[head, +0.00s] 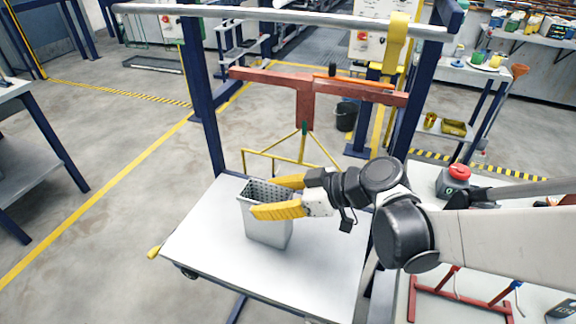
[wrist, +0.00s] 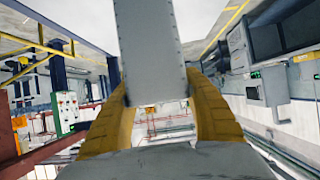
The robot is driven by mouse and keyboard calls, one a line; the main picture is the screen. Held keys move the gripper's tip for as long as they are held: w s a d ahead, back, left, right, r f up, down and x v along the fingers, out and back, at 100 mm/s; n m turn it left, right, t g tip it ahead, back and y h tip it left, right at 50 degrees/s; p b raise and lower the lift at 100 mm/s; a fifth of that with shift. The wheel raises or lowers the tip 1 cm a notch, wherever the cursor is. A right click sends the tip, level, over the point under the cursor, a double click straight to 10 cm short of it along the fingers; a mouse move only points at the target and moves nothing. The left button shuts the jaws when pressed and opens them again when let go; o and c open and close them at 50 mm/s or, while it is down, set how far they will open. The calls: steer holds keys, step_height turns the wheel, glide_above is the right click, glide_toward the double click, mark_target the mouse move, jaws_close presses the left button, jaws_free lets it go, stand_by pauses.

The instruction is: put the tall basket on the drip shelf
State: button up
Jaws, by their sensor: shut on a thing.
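The tall basket (head: 266,228) is a light grey, upright, narrow box with a perforated upper part. It is over the middle of a flat white shelf (head: 205,250) below the blue frame; I take this for the drip shelf. I cannot tell whether the basket's bottom touches it. My gripper (head: 264,197), with yellow fingers, comes from the right and is shut on the basket near its top, one finger on each side. In the wrist view the basket (wrist: 151,50) is a grey wall between the two fingers (wrist: 158,115).
Blue posts (head: 201,100) and a grey top bar (head: 290,18) frame the shelf. A red rack (head: 305,100) hangs behind the basket. A red stop button (head: 459,173) is on the right table. Bare shelf surface shows left and front of the basket.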

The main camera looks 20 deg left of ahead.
steer(key=shift+r, duration=0.1)
steer(key=shift+f, duration=0.2)
steer(key=o, duration=1.4)
steer(key=shift+r, duration=0.1)
steer(key=shift+r, duration=0.1)
steer(key=shift+d+r, duration=0.25)
steer(key=shift+d, duration=0.1)
steer(key=p+v, duration=0.4)
steer(key=v, duration=0.7)
steer(key=shift+s+d, duration=0.1)
steer(key=shift+d, duration=0.05)
steer(key=shift+s, duration=0.1)
